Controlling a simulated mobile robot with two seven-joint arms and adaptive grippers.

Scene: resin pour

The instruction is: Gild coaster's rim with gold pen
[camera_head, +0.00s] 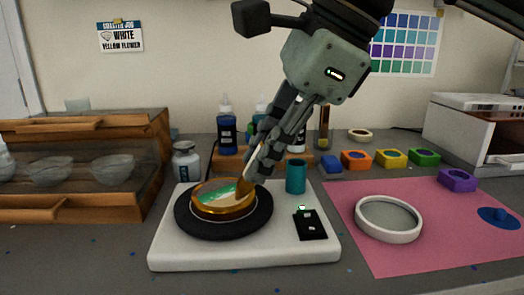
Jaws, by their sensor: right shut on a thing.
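The round coaster (217,197) has a gold-coloured rim and a pale and green inside. It sits on a black round turntable (200,228) on a white base (172,257). My right gripper (258,172) reaches down from the upper right, shut on a slim thing, apparently the gold pen (242,187). The pen is mostly hidden by the fingers; its tan tip end is at the coaster's right rim. I cannot tell whether it touches. My left gripper is not in view.
A teal cup (296,176) and a small black device (310,224) stand on the base's right side. A pink mat (440,237) holds a white ring mould (388,219). Small coloured moulds (391,158) and bottles (227,132) stand behind. A wooden cabinet (150,150) is left.

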